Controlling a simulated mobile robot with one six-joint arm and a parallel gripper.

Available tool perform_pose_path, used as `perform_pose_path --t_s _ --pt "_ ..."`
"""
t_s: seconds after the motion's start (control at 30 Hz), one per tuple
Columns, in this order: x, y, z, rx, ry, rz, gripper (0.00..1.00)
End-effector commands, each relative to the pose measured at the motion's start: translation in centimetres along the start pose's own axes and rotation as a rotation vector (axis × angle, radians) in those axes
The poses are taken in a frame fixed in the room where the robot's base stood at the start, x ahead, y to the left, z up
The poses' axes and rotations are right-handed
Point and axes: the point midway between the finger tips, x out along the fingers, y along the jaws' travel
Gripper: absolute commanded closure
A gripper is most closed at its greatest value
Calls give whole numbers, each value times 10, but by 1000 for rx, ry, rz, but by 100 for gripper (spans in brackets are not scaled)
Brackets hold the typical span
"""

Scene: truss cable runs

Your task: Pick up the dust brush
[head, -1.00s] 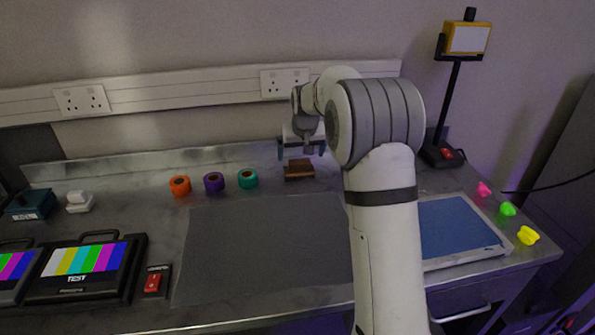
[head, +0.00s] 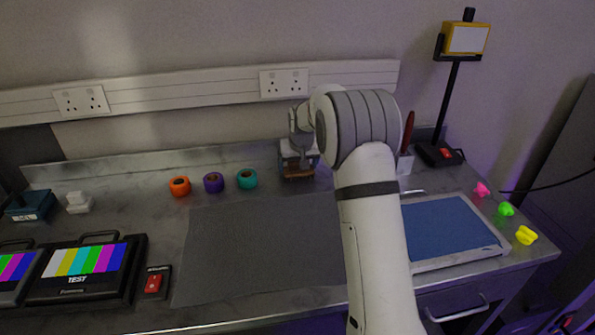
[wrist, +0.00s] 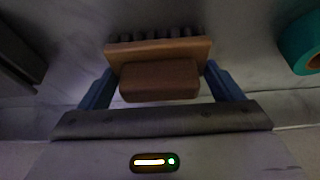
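The dust brush is a brown wooden block with a raised grip and dark bristle tufts. It lies on the metal bench below my gripper in the head view (head: 298,174), and its grip fills the middle of the wrist view (wrist: 160,82). My gripper (wrist: 159,74) is open, with one blue finger on each side of the raised grip. Small gaps show between the grip and the fingers. In the head view my gripper (head: 299,162) is low over the brush and hides part of it.
Orange (head: 180,186), purple (head: 214,182) and teal (head: 247,179) tape rolls stand left of the brush. A grey mat (head: 260,245) lies in front. A holder with a red-handled tool (head: 408,132) and a lamp stand (head: 452,105) are at the right.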

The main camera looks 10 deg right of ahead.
Motion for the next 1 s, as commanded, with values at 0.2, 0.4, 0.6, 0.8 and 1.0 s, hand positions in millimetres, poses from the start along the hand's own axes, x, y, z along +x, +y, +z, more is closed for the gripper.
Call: perform_pose_path --t_s 0.2,0.4,0.6,0.8,1.0 --pt "0 0 0 0 0 0 38" --pt "-1 -1 0 -1 1 0 38" --pt "-18 -1 -8 -1 4 0 38" --pt "-57 -1 -25 -1 6 0 38" --pt "-85 -1 -36 -2 2 -1 38"
